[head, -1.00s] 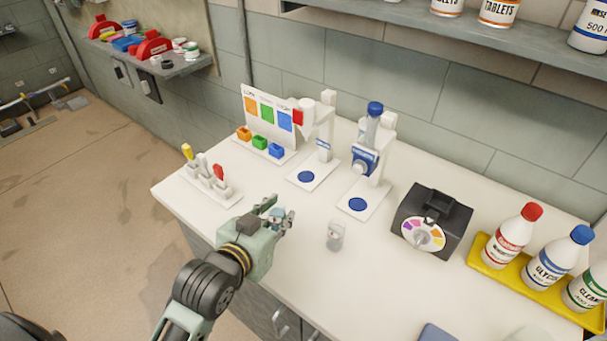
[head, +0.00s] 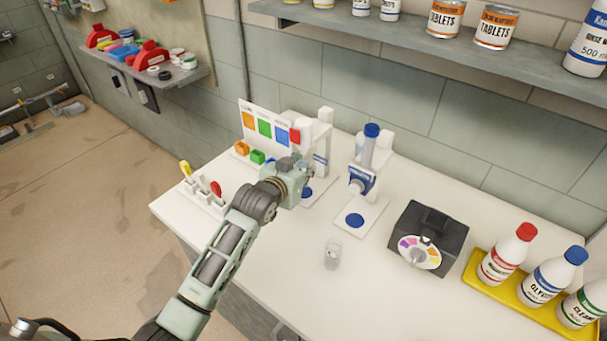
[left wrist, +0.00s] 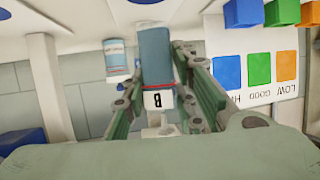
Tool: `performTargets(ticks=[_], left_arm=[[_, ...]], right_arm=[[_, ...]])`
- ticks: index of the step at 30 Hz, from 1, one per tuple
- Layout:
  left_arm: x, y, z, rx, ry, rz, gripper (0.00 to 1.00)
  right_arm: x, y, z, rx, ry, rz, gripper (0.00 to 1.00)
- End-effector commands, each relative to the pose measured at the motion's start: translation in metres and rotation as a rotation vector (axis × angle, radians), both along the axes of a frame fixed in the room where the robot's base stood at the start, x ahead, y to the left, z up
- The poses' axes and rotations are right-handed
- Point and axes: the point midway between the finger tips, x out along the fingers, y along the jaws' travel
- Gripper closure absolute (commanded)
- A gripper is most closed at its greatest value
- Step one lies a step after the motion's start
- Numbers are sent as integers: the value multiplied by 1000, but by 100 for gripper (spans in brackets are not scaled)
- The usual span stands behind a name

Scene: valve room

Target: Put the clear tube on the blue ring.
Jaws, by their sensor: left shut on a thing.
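My left gripper (head: 302,172) is shut on a small see-through tube, in front of the left white dispenser. In the left wrist view the held tube (left wrist: 154,52) looks blue-grey, with a red line and a white label marked B, between the fingers (left wrist: 157,85). The head view hides most of it behind the hand. A blue round mark (head: 306,191) on the left dispenser's base is partly covered by the gripper. A second blue mark (head: 355,220) lies on the right dispenser's base. Another clear tube (head: 332,254) stands on the counter. My right gripper is not in view.
The right dispenser (head: 362,180) holds a blue-capped bottle. A colour chart (head: 264,124) with coloured blocks stands behind the arm. A black tester (head: 428,236) and a yellow tray (head: 530,309) of bottles stand to the right. The front counter (head: 290,270) is mostly clear.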

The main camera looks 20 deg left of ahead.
Motion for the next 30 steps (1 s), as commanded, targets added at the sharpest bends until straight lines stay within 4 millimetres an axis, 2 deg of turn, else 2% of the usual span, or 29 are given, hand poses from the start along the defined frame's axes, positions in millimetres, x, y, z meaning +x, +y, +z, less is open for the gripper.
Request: performTargets(ticks=[4, 12, 23, 24, 30], left_arm=[[8, -2, -3, -1, 2, -1, 100], [7, -1, -34, -1, 1, 0, 100], [7, -1, -39, 0, 0, 0, 100], [7, -1, -38, 0, 0, 0, 72], [7, -1, -38, 0, 0, 0, 56]], right_arm=[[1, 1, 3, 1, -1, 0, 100], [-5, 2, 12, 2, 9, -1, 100], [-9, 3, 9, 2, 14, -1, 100], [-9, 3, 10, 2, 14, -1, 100], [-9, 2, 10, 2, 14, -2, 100]])
